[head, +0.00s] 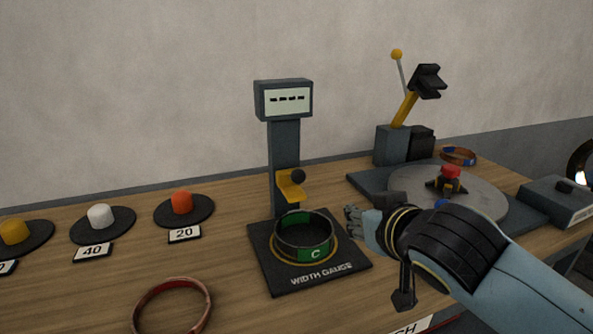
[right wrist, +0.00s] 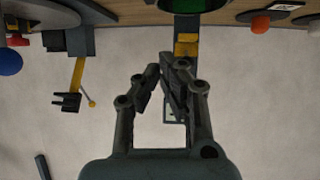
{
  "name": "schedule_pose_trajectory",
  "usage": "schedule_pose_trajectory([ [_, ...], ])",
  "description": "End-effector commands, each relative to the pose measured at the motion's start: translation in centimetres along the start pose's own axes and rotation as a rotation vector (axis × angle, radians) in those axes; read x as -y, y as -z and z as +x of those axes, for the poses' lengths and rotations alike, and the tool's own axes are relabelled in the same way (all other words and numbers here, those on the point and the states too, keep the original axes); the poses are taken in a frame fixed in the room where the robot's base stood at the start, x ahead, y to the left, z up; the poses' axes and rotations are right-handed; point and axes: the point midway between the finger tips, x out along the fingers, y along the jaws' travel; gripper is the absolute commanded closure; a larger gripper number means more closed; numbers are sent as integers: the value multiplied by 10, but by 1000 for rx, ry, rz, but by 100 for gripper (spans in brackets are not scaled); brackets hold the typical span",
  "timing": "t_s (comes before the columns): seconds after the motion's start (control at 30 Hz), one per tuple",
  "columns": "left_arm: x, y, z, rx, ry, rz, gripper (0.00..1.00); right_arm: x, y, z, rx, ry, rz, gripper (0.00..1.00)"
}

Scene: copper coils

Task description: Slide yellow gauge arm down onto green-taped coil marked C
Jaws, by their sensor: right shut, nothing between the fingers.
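The width gauge (head: 285,150) stands on the table, its yellow gauge arm (head: 291,186) on the post, above and apart from the coil. The arm has a dark knob (head: 298,176). The green-taped coil marked C (head: 304,238) lies on the gauge's black base (head: 275,281). My right gripper (head: 354,222) is to the right of the coil, its fingers together and empty, not touching the yellow arm. The right wrist view shows its fingers (right wrist: 163,72) below the yellow arm (right wrist: 187,45) in the picture, with the green coil (right wrist: 190,5) cut off at the top edge. My left gripper is not in view.
A reddish coil (head: 172,285) lies at the front. Black discs with yellow, white (head: 101,216) and orange (head: 182,202) knobs are at left. A grey turntable (head: 481,190), a yellow-lever device (head: 404,108) and a grey box (head: 560,199) stand at right.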

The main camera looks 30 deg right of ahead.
Motion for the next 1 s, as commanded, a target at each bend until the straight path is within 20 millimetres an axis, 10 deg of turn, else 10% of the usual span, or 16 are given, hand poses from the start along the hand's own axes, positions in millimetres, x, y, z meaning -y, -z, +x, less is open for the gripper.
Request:
schedule_pose_trajectory([
  [0.3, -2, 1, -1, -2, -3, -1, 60, 19, 95, 10, -378, 136, 117, 100],
  [0.9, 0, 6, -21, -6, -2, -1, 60, 33, 139, 103, -389, 145, 124, 100],
  [1.0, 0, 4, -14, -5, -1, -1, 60, 36, 118, 113, -385, 144, 122, 100],
])
